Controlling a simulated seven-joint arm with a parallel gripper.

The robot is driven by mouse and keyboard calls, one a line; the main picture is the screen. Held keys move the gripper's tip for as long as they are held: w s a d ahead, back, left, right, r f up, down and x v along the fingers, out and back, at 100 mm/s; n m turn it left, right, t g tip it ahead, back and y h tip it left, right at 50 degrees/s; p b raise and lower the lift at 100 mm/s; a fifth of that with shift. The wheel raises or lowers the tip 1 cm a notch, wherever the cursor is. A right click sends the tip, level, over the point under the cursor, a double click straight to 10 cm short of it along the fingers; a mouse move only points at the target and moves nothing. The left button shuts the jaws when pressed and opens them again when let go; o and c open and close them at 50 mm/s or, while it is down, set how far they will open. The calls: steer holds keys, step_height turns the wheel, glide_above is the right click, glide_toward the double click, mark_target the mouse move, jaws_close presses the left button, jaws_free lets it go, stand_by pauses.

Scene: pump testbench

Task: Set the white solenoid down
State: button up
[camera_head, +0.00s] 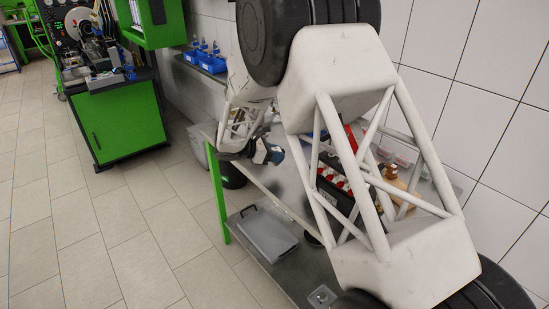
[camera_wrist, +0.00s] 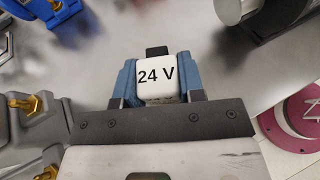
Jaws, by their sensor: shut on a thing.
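The white solenoid (camera_wrist: 157,88), a small block marked "24 V" with a black piece at its far end, is in the middle of the wrist view. My gripper (camera_wrist: 157,72) is shut on it, with one blue finger on each side. Below it in the picture is a grey metal surface (camera_wrist: 215,70); I cannot tell whether the solenoid touches it. In the head view my gripper (camera_head: 273,154) is by the left end of the metal workbench (camera_head: 262,186). The solenoid is too small to make out there, and my arm hides much of the bench.
In the wrist view, grey parts with brass fittings (camera_wrist: 25,103) lie left, a blue part (camera_wrist: 50,18) top left, a dark cylinder (camera_wrist: 245,15) top right, and a magenta round object (camera_wrist: 290,130) right. In the head view, a black crate with red-topped items (camera_head: 335,185) stands on the bench.

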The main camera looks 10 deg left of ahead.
steer(key=shift+w+a+f, duration=0.1)
steer(key=shift+w+a, duration=0.15)
steer(key=shift+w, duration=0.55)
steer(key=shift+w+a+f, duration=0.1)
steer(key=shift+w+a, duration=0.15)
steer(key=shift+w, duration=0.5)
steer(key=shift+f, duration=1.7)
steer(key=shift+f, duration=0.15)
steer(key=o, duration=1)
steer(key=shift+o, duration=0.2)
steer(key=v, duration=1.2)
